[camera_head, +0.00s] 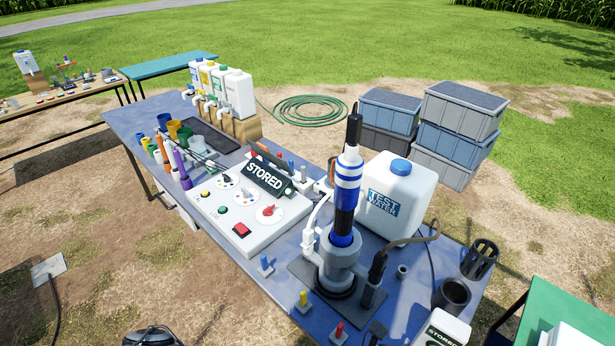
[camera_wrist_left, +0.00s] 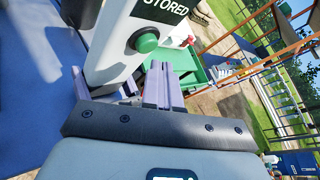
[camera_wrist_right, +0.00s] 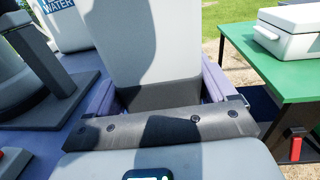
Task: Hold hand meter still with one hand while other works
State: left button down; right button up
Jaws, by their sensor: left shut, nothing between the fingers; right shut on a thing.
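The hand meter (camera_head: 440,334) is a pale case at the bottom right edge of the head view, with a dark display reading STORED. My right gripper (camera_wrist_right: 157,92) is shut on the meter's pale body (camera_wrist_right: 140,40), with one finger on each side. In the left wrist view the meter (camera_wrist_left: 108,50) shows its STORED display and a round green button (camera_wrist_left: 146,41). My left gripper (camera_wrist_left: 163,72) is shut and empty, its fingertips just below and right of the button. I cannot tell whether they touch the meter. Neither gripper shows in the head view.
The blue table (camera_head: 232,268) holds a control box (camera_head: 248,210) also reading STORED, a probe (camera_head: 346,190) in a grey stand, and a TEST WATER jug (camera_head: 400,190). Dark cylindrical holders (camera_head: 452,297) stand near the meter. A green table (camera_wrist_right: 285,75) with a white box is at right.

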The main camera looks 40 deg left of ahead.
pick_arm(q)
jog(key=shift+s, duration=0.2)
jog(key=shift+s+d, duration=0.15)
jog(key=shift+s, duration=1.3)
jog(key=shift+s+d, duration=0.1)
jog(key=shift+s, duration=1.3)
pick_arm(e)
jog(key=o, duration=1.1)
